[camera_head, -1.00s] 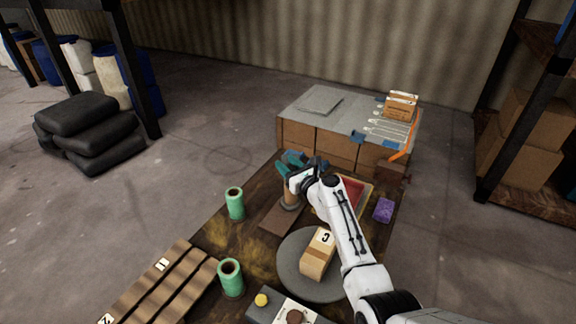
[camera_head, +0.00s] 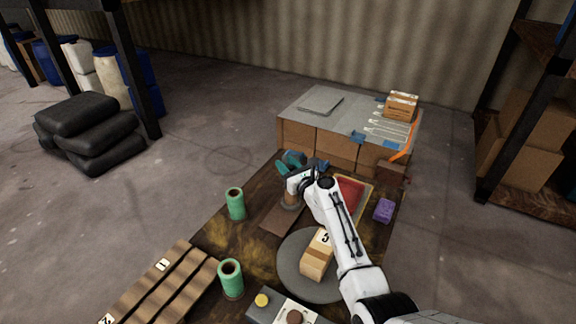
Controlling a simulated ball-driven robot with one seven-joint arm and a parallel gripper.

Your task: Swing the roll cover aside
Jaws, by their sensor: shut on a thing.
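My gripper (camera_head: 294,186) is over the far part of the brown-stained table, by an upright tan cylinder (camera_head: 291,199). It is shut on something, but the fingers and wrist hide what. The cylinder shows just below the gripper. A teal piece (camera_head: 290,162) with dark parts shows just behind the gripper. A flat brown plate (camera_head: 270,219) lies beside the cylinder on the near left. I cannot tell for sure which of these is the roll cover.
Two green rolls (camera_head: 235,204) (camera_head: 231,279) stand upright on the left. A numbered box (camera_head: 316,262) sits on a grey round plate (camera_head: 290,265). A red tray (camera_head: 351,193) and purple block (camera_head: 384,210) lie right of my arm. A grey-topped bench (camera_head: 345,115) stands behind.

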